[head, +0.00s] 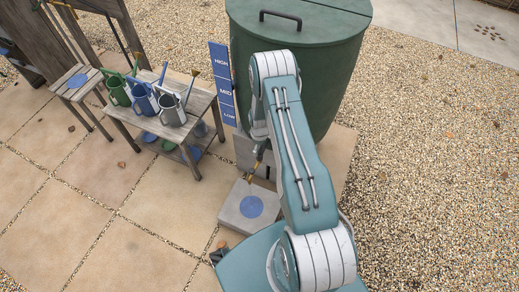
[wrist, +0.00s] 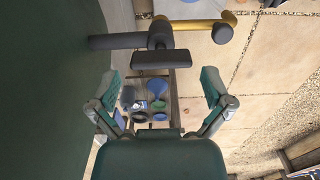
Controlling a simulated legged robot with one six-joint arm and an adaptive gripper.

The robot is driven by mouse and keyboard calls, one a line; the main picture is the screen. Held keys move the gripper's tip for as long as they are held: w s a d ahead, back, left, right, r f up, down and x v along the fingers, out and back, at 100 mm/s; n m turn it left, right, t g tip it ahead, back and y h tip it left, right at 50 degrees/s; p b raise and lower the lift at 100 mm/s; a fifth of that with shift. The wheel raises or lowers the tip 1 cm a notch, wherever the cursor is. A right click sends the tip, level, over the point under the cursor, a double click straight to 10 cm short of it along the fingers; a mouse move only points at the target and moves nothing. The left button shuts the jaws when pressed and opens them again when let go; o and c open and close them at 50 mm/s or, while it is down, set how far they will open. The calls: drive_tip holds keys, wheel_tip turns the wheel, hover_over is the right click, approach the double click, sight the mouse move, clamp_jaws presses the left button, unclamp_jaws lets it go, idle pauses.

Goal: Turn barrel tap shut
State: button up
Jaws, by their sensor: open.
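The large green barrel (head: 345,70) stands behind my arm in the head view, and its dark side (wrist: 45,100) fills the left of the wrist view. Its tap (head: 254,172) has a brass spout, partly hidden by my arm. In the wrist view the tap (wrist: 160,33) shows a dark pipe from the barrel, a brass spout to the right and a dark flat lever (wrist: 151,59). My gripper (wrist: 160,84) is open and empty. The lever appears just above the gap between its fingers; I see no contact. In the head view my arm hides most of the gripper.
A grey block (head: 232,216) with a blue disc lies below the tap. A wooden bench (head: 203,101) at the left carries green, blue and grey watering cans. A blue level board (head: 222,84) stands beside the barrel. Paving at the front left is clear.

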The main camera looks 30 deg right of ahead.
drive_tip(key=shift+f, duration=1.1)
drive_tip(key=shift+a, duration=0.1)
drive_tip(key=shift+c, duration=0.3)
drive_tip(key=c, duration=0.8)
